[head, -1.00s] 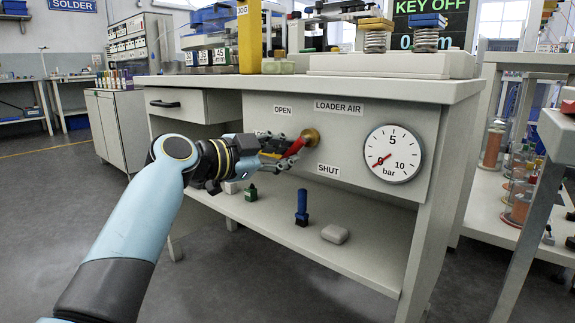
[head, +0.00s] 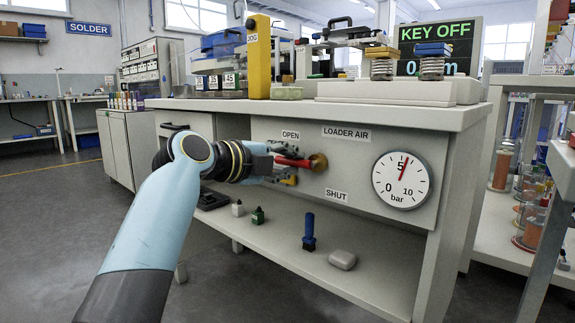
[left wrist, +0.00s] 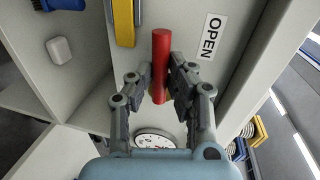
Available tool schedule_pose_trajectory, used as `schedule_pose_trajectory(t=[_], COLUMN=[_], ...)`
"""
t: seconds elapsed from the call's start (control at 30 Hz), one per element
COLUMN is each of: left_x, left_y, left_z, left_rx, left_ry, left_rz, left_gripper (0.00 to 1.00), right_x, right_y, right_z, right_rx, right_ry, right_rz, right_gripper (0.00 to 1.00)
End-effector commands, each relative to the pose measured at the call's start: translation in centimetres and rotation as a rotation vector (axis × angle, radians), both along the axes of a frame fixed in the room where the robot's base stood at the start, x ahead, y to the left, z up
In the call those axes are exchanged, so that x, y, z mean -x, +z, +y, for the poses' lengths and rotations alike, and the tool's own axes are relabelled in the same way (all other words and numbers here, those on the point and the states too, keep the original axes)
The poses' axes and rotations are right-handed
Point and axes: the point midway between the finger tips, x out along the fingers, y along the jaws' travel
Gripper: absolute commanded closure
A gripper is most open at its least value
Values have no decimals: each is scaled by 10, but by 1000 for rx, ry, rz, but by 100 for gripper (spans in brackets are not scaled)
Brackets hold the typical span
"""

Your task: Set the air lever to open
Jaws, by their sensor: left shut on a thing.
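The red air lever (head: 294,162) sticks out to the left from its brass hub (head: 319,162) on the grey panel, nearly level. The OPEN label (head: 291,134) is just above it and the SHUT label (head: 336,195) is below the hub. My left gripper (head: 277,162) is shut on the lever's outer part. In the left wrist view its fingers (left wrist: 157,82) stand on both sides of the red lever (left wrist: 160,60). The round gauge (head: 402,180) has its red needle at about 5 bar. My right gripper is not in view.
A yellow piece (head: 288,181) sits just below the lever, partly behind my gripper. The benchtop (head: 280,108) overhangs the panel.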

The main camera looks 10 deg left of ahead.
Motion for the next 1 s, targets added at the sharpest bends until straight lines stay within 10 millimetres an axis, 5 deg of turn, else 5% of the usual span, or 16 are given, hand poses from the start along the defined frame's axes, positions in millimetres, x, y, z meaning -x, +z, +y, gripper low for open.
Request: schedule_pose_trajectory(t=[0.67, 0.7, 0.8, 1.0], left_x=[1, 1, 1, 0], left_y=[-1, -1, 0, 1], left_z=[0, 0, 0, 0], left_rx=[-50, -50, -48, -47], left_ry=[-2, -2, -2, -1], left_rz=[-26, -26, -27, -29], left_gripper=[100, 78, 65, 60], right_x=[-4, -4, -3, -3], right_y=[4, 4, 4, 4], right_z=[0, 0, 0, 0], right_rx=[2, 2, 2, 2], right_ry=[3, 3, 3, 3], right_rz=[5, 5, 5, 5], right_gripper=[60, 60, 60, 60])
